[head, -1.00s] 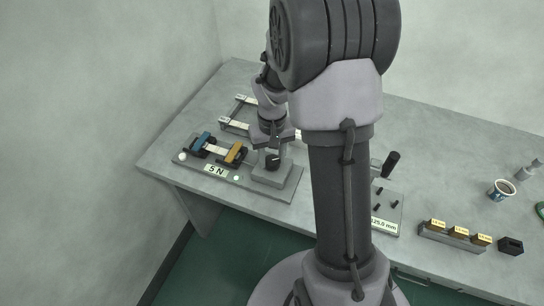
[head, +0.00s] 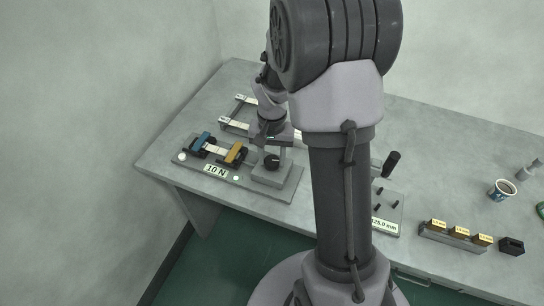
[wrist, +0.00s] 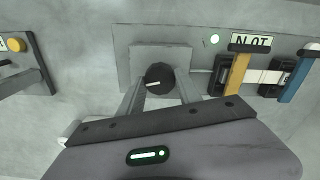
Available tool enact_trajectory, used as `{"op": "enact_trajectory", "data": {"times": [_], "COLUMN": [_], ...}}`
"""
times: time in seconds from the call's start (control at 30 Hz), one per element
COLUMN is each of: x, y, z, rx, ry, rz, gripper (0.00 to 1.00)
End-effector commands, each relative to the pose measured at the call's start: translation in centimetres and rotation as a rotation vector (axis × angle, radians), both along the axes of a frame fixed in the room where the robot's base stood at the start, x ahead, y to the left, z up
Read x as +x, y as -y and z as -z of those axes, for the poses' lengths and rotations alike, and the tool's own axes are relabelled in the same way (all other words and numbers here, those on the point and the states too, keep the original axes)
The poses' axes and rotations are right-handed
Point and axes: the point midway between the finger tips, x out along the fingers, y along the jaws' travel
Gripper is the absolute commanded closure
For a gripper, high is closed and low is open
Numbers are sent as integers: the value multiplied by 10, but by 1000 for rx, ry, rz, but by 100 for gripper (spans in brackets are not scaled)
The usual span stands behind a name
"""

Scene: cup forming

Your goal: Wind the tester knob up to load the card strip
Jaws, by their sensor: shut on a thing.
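A frame with white labels (head: 237,124) lies behind the tester. A plate with dark pegs and a black handle (head: 391,163) is right of my arm. A rack of yellow-labelled blocks (head: 459,232) and a cup (head: 502,190) stand further right. My arm hides the bench's middle.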

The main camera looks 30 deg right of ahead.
Motion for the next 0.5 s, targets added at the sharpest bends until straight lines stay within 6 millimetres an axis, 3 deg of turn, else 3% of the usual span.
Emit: {"op": "enact_trajectory", "data": {"times": [0.23, 0.27, 0.3, 0.37, 0.5], "x": [0, 0, 0, 0, 0], "y": [0, 0, 0, 0, 0], "z": [0, 0, 0, 0, 0], "rx": [1, 1, 1, 1, 0], "ry": [-1, -1, -1, -1, 0], "rz": [0, 0, 0, 0, 0], "gripper": [100, 53, 46, 37, 37]}}
